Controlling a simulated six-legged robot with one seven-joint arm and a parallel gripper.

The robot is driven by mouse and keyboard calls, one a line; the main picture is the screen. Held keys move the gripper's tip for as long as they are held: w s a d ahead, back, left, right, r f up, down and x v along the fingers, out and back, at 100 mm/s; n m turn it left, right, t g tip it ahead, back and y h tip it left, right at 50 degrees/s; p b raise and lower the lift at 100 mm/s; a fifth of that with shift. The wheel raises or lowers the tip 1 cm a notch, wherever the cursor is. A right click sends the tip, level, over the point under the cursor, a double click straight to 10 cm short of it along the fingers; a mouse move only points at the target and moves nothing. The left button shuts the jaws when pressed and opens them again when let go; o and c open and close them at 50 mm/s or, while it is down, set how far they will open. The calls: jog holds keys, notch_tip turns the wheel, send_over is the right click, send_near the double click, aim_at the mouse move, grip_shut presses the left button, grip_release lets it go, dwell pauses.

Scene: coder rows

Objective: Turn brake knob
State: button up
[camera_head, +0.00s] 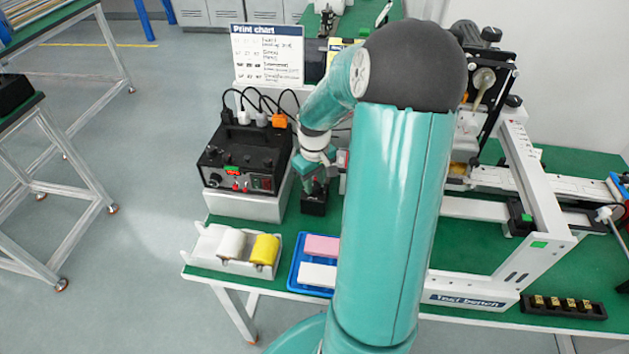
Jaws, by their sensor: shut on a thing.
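My gripper (313,182) is at the end of my teal arm, just right of the black control box. It points down at a small black box (314,206) on the green bench. It is shut on a small dark knob at the top of that box. The knob is mostly hidden by the fingers, and its angle cannot be made out. The larger black control box (243,158) has small knobs, red switches and a red display on its front. It rests on a white stand left of my gripper.
A white tray (204,262) with a white and a yellow roll and a blue tray (294,270) with pink and white blocks lie at the front edge. A white test bench frame (480,292) stands at right. A print chart (267,54) stands behind; my arm hides the middle.

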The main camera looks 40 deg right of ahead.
aim_at(315, 185)
jog(key=m, duration=0.4)
jog(key=shift+w+m, duration=0.1)
jog(key=shift+m, duration=2.1)
jog(key=o, duration=1)
notch_tip(315, 185, up, 14)
jog(key=shift+f, duration=0.1)
